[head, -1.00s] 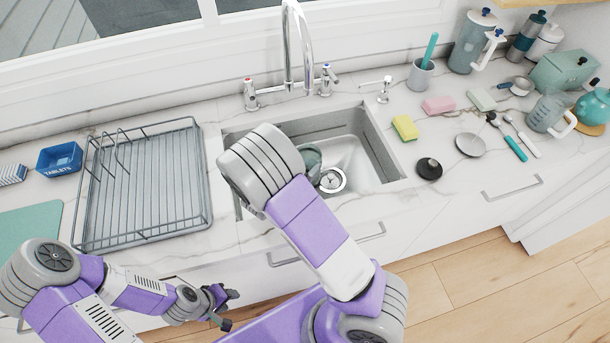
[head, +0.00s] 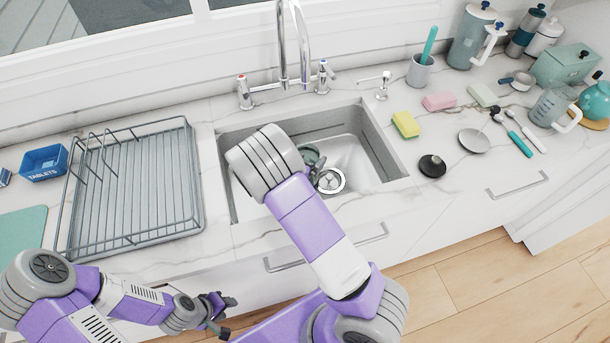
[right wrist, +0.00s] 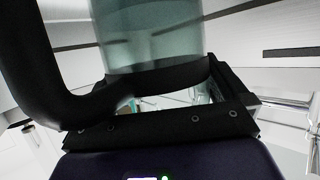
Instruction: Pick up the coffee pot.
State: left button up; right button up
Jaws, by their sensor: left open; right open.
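A grey-green glass vessel (head: 310,157), which I take for the coffee pot, is in the sink, largely hidden behind my right arm. The right wrist view shows a clear teal glass body (right wrist: 150,35) with a dark lower band and what looks like a thick black handle at left. My right gripper (right wrist: 160,95) is open, close to this glass body; I cannot tell whether they touch. In the head view my right arm hides this gripper. My left gripper (head: 226,316) is open and empty, low in front of the counter.
The sink (head: 382,140) has a tall faucet (head: 282,50) behind it. A wire dish rack (head: 130,190) stands at left. A yellow sponge (head: 405,124), black stopper (head: 432,166) and glass jug (head: 548,106) are at right.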

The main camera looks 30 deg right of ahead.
jog(key=c, duration=1.7)
jog(key=shift+r, duration=0.1)
